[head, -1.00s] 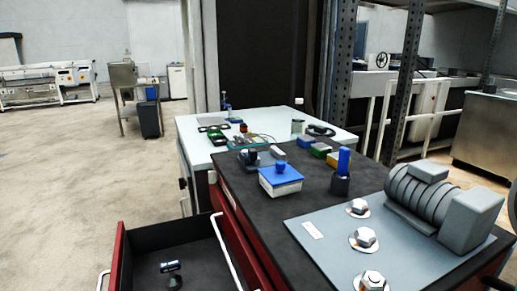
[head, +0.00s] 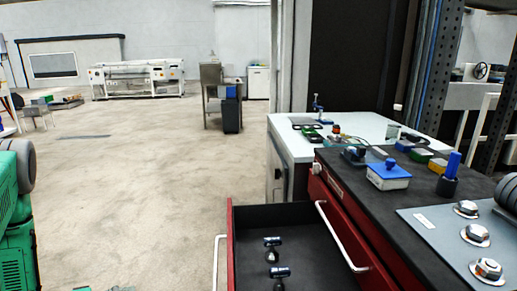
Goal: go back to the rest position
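Neither of my grippers shows in the head view. The task names no object. An open red drawer (head: 230,240) with a dark inside stands out from the red cabinet (head: 345,220). Blue-and-dark tools (head: 279,272) lie on the drawer floor.
The black cabinet top (head: 350,180) holds a blue-lidded white box (head: 388,175), a dark holder with a blue handle (head: 449,178) and a grey plate with several large bolts (head: 430,240). A white-topped bench (head: 290,135) adjoins it. A green machine (head: 15,225) stands at left. Open floor (head: 130,190) lies between.

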